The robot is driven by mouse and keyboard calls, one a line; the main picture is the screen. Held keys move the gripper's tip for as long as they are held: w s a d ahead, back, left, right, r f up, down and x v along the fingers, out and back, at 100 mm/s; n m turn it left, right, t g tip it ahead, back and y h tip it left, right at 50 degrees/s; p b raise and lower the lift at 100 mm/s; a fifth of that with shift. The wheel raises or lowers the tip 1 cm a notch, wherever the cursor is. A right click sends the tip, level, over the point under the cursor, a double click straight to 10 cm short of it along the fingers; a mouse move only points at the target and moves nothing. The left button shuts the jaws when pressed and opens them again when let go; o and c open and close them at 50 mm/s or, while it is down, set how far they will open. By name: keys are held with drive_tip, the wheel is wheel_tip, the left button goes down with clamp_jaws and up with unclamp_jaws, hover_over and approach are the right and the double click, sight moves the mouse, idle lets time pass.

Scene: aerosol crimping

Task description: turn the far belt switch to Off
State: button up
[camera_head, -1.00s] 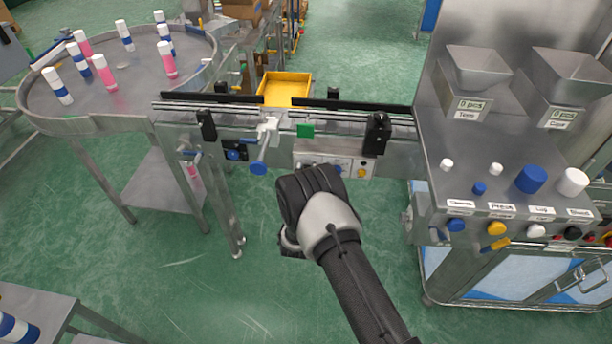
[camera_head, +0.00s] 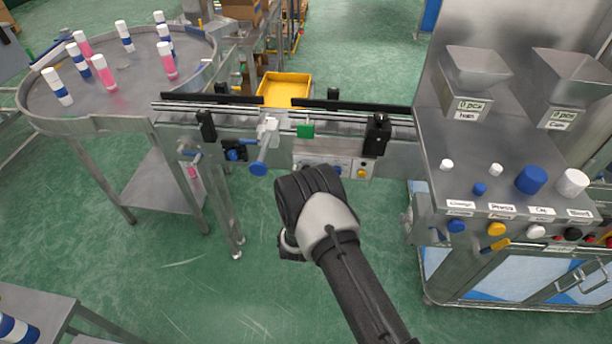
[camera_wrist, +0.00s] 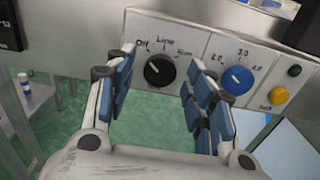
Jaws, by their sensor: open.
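The black belt switch (camera_wrist: 158,70) is a round knob on a pale control panel (camera_wrist: 196,52), with "Off" at its upper left and other labels above and to the right. A small light mark shows on the knob, but its exact setting is hard to read. My gripper (camera_wrist: 162,64) is open and empty, its blue-padded fingers on either side of the knob in the wrist view. Contact cannot be told. In the head view the panel (camera_head: 344,162) is on the conveyor's near side, and my wrist (camera_head: 318,205) hides the fingers and part of the panel.
Right of the switch are a blue dial (camera_wrist: 237,80), a yellow button (camera_wrist: 279,96) and a dark button (camera_wrist: 294,71). The conveyor (camera_head: 230,107) joins a round table (camera_head: 110,122) with several cans. A machine with hoppers (camera_head: 478,68) stands right.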

drive_tip(key=s, duration=1.1)
drive_tip(key=shift+s+a, duration=0.2)
drive_tip(key=shift+s, duration=0.05)
